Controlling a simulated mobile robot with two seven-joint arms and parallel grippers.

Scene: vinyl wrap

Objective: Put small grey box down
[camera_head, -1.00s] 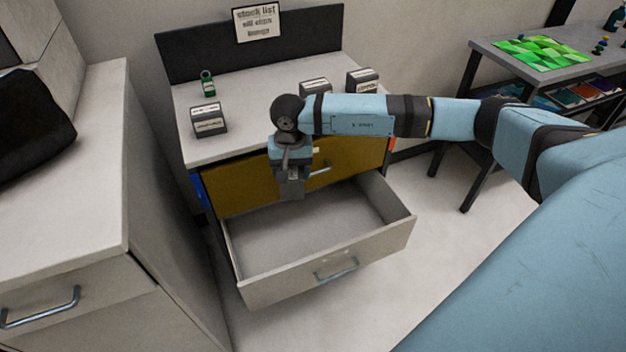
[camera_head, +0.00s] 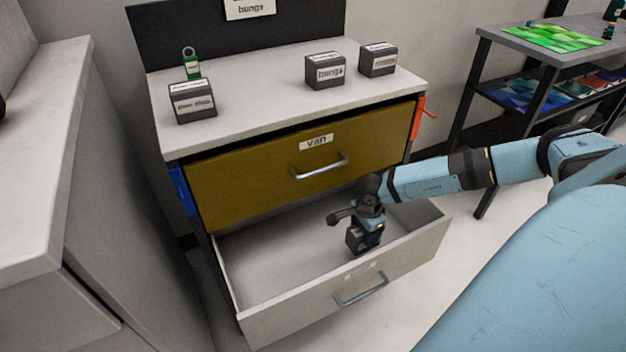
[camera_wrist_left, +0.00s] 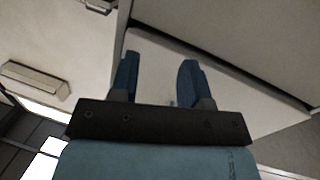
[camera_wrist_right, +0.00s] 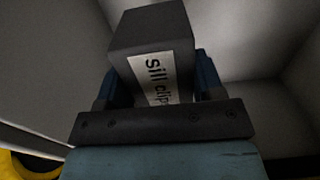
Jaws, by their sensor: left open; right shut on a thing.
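My right gripper (camera_head: 362,238) reaches into the open lower drawer (camera_head: 290,318) from the right. It is shut on a small grey box (camera_wrist_right: 150,32) with a white label reading "sill clip", seen close up in the right wrist view between the two blue fingers. In the head view the box (camera_head: 355,240) shows below the gripper, inside the drawer near its front wall. I cannot tell whether it touches the drawer floor. My left gripper (camera_wrist_left: 160,80) is open and empty in the left wrist view. It is not in the head view.
The mustard upper drawer (camera_head: 240,185), labelled "van", is shut above the open one. Labelled grey boxes (camera_head: 193,102) and a green tagged item (camera_head: 192,65) stand on the cabinet top (camera_head: 260,95). The drawer's left side is free. A white cabinet (camera_head: 40,150) stands at left.

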